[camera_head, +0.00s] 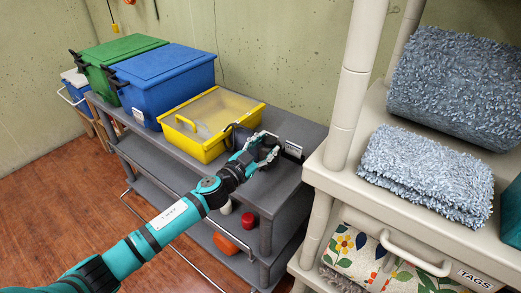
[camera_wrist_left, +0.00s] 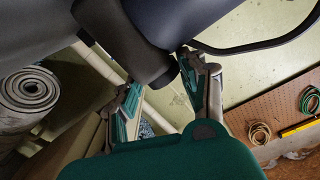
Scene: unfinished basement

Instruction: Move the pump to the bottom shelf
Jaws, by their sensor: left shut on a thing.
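My left gripper (camera_head: 268,150) is at the right end of the grey shelf unit's top (camera_head: 285,128), just right of the yellow bin. It is shut on a dark pump (camera_head: 240,136), of which only a small part shows behind the gripper. In the left wrist view the pump (camera_wrist_left: 210,20) is a large dark blue-grey body with a black curved handle or hose. A dark part of it sits between the fingers of the left gripper (camera_wrist_left: 165,90). Whether the pump touches the shelf top I cannot tell. The bottom shelf (camera_head: 155,197) is partly hidden by my left arm. My right gripper is not in view.
Yellow (camera_head: 210,120), blue (camera_head: 165,80) and green (camera_head: 120,58) bins fill the top's left part. A red item (camera_head: 248,220) and an orange item (camera_head: 226,244) are on lower levels. A beige rack (camera_head: 400,200) with blue-grey towels stands close on the right.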

